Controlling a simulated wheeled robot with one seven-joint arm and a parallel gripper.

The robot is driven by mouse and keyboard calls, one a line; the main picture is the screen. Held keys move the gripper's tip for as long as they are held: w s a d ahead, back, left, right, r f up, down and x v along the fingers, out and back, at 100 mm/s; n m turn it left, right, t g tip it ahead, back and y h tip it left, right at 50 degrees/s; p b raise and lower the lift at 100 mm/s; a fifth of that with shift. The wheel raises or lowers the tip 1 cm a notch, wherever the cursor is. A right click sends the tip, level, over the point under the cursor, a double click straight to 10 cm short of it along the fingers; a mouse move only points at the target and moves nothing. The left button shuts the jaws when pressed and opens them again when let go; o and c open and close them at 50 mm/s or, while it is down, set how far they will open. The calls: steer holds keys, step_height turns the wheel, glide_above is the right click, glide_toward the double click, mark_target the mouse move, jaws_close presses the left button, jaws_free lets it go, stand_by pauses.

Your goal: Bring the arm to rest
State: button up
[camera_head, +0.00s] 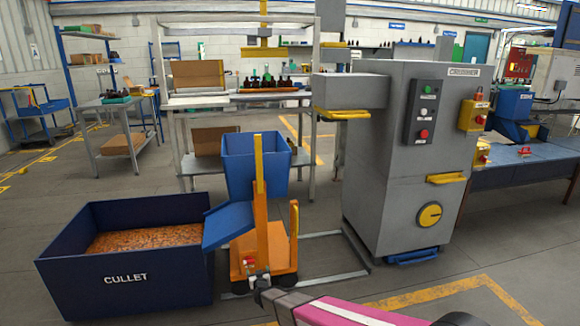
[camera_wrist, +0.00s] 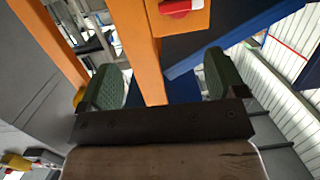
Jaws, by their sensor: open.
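My gripper (camera_head: 263,288) shows at the bottom middle of the head view, at the end of my pink and white arm (camera_head: 340,312), which reaches in from the lower right. It appears in front of the base of the orange tipper (camera_head: 262,238). In the wrist view my gripper (camera_wrist: 163,82) has its two green pads wide apart. Nothing is held. An orange post (camera_wrist: 137,50) shows in the gap between the pads, seemingly beyond them; its distance is unclear.
The blue CULLET bin (camera_head: 130,278) stands left, with orange-brown bits inside. A blue tipping bucket (camera_head: 238,165) is on the tipper. The grey crusher (camera_head: 405,165) stands right. Bottles (camera_head: 268,82) stand on a rear bench. Open floor with yellow lines (camera_head: 440,290) lies lower right.

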steer(key=s+d+r+g+h, duration=0.1)
steer(key=s+d+r+g, duration=0.25)
steer(key=d+r, duration=0.45)
steer(key=s+d+r+g+h, duration=0.1)
steer(key=s+d+r+g, duration=0.4)
steer(key=d, duration=0.6)
steer(key=s+d+r+m+g+h, duration=0.1)
steer(key=s+d+r+g, duration=0.2)
steer(key=s+d+r, duration=0.3)
steer(key=s+d+r+m+g+h, duration=0.1)
steer(key=s+d+r+m+g, duration=0.1)
steer(key=s+d+r+g, duration=0.2)
steer(key=s+d+r, duration=0.3)
steer(key=s+d, duration=0.4)
steer(key=s, duration=0.1)
steer(key=shift+d, duration=0.3)
